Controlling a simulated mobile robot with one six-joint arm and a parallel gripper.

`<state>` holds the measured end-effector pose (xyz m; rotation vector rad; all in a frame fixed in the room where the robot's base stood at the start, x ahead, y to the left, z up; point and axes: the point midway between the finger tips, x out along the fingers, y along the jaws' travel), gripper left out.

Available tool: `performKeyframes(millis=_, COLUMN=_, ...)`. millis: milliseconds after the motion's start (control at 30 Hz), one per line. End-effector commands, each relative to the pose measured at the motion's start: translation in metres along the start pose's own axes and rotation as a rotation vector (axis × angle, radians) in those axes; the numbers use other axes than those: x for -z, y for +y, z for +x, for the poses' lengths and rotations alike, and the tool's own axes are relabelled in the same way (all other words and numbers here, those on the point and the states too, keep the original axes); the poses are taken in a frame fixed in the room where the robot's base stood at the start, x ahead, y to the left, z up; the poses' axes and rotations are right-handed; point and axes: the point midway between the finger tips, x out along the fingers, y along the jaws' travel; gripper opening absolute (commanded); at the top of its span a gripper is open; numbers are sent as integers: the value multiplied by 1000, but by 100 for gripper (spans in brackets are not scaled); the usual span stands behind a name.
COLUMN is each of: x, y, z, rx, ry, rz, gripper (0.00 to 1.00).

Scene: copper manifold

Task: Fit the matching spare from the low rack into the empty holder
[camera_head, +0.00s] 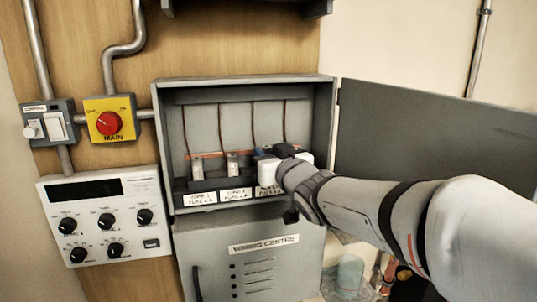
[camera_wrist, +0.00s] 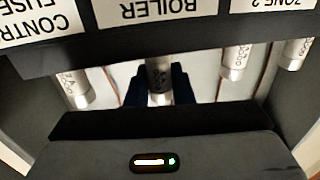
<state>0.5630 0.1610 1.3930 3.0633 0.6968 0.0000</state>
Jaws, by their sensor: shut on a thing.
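The open grey cabinet (camera_head: 245,84) holds a row of labelled fuse holders. In the head view, pale cylindrical fuses stand in the two left holders, one here (camera_head: 197,168) and one here (camera_head: 233,163). My gripper (camera_head: 264,155) reaches in at the third holder and hides most of it. In the wrist view, the labels appear upside down. My gripper (camera_wrist: 159,82) has its dark blue fingers shut around a silver fuse (camera_wrist: 159,72) at the BOILER label (camera_wrist: 167,9). Fuses stand on both sides of it, at CONTROL (camera_wrist: 75,88) and ZONE 2 (camera_wrist: 236,62). Whether the held fuse is fully seated is unclear.
The cabinet's door (camera_head: 430,140) stands open at the right, behind my arm. The lower WIRING CENTRE panel (camera_head: 255,260) is below the holders. A red MAIN switch (camera_head: 109,123) and a control panel (camera_head: 105,215) are at left. A translucent cup (camera_head: 350,273) sits low right.

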Motion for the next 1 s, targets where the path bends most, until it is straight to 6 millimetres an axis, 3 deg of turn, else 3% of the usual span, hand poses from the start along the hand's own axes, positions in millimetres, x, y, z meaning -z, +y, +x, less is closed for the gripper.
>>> performKeyframes(millis=500, x=-12, y=-1, z=0, rx=1, ry=0, rz=0, gripper=0)
performKeyframes(millis=533, x=-11, y=-1, z=0, rx=1, ry=0, rz=0, gripper=22)
performKeyframes(millis=800, x=-10, y=-1, z=0, rx=1, ry=0, rz=0, gripper=45)
performKeyframes(millis=1000, x=-10, y=-1, z=0, rx=1, ry=0, rz=0, gripper=46)
